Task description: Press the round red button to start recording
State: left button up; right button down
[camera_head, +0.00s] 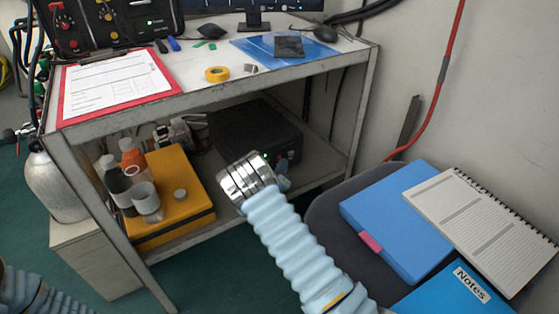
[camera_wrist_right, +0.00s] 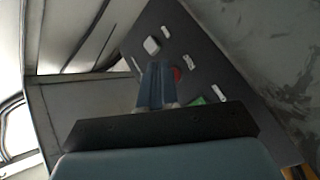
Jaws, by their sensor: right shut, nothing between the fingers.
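The round red button (camera_wrist_right: 177,74) shows in the right wrist view on the dark front panel (camera_wrist_right: 203,58) of a box. It sits just right of my right gripper's fingertips (camera_wrist_right: 156,68), which partly cover it. The fingers are shut with nothing between them; I cannot tell whether they touch the panel. In the head view the black box (camera_head: 230,130) stands on the lower shelf, and my right wrist (camera_head: 248,178) hides part of its front. My left gripper is out of view; only its arm's sleeve shows at the lower left.
A yellow case (camera_head: 190,190) with bottles stands left on the lower shelf (camera_head: 325,155). The tabletop above holds a clipboard (camera_head: 140,65). A chair with folders (camera_head: 385,215) stands right.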

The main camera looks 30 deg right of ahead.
jog(key=shift+w, duration=0.25)
jog(key=shift+s, duration=0.1)
dwell(0.4)
jog(key=shift+s, duration=0.7)
jog(key=s, duration=0.5)
jog(key=shift+d+p, duration=0.2)
jog(key=shift+p, duration=0.1)
dwell(0.6)
